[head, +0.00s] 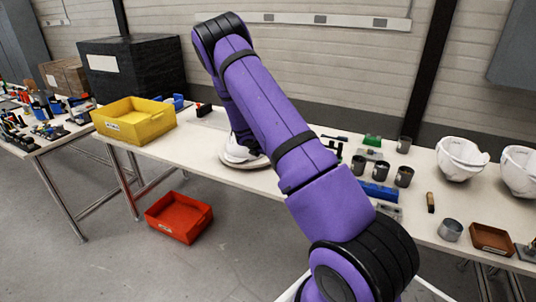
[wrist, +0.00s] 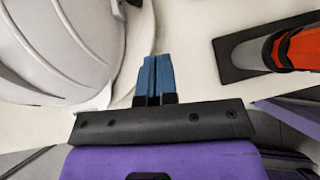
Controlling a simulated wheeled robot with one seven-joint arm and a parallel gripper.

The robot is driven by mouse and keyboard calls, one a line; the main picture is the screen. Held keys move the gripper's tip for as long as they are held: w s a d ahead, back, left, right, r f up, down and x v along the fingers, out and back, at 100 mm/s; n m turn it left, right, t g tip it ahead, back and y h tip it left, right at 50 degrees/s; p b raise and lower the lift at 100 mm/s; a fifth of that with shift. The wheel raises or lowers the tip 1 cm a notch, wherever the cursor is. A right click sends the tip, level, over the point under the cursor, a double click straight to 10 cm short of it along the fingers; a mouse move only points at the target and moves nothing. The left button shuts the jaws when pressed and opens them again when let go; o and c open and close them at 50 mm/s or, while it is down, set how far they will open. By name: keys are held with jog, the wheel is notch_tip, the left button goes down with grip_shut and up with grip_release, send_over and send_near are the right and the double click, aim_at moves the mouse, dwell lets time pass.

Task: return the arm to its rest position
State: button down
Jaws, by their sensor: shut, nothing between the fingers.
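My purple arm crosses the middle of the head view and hides part of the table behind it. In the wrist view my gripper (wrist: 153,77) shows as two blue fingers pressed together, with nothing between them. A white ribbed helmet shell (wrist: 55,45) fills the left of the wrist view, beside the fingers. In the head view a white shell (head: 240,150) on a round base is partly hidden behind my arm. Two more white shells stand at the right, one (head: 460,160) nearer the middle and one (head: 519,172) at the edge.
A yellow bin (head: 135,121) stands on the table's left part, and a red bin (head: 180,217) on the floor. Dark cups, a blue box (head: 379,192), a metal cup (head: 451,230) and a brown tray (head: 491,239) are right of my arm. An orange-and-black object (wrist: 292,48) is right of the fingers.

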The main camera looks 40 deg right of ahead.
jog(key=shift+s+v, duration=0.15)
jog(key=shift+v, duration=0.8)
jog(key=shift+s+v, duration=0.2)
jog(key=shift+v, duration=0.8)
jog(key=shift+d, duration=0.15)
jog(key=s+a+r+m+y, duration=0.1)
jog(key=s+a+r+m, duration=0.35)
jog(key=r, duration=0.45)
jog(key=s+a+r+m+t+y, duration=0.1)
jog(key=s+a+r+m, duration=0.35)
jog(key=r, duration=0.45)
jog(key=s+a+r+m+y, duration=0.1)
jog(key=s+a+r+m, duration=0.3)
jog(key=r, duration=0.5)
jog(key=s+a+r+m+t+y, duration=0.1)
jog(key=s+a+r+m, duration=0.3)
jog(key=s+a, duration=0.5)
jog(key=s+a+r+m+t+y, duration=0.1)
jog(key=s+a+r+m+y, duration=0.2)
jog(key=s+a, duration=0.6)
jog(key=s+r+y, duration=0.1)
jog(key=s, duration=0.6)
jog(key=shift+s+a+m, duration=0.2)
jog(key=shift+s+m, duration=0.15)
jog(key=shift+m, duration=0.05)
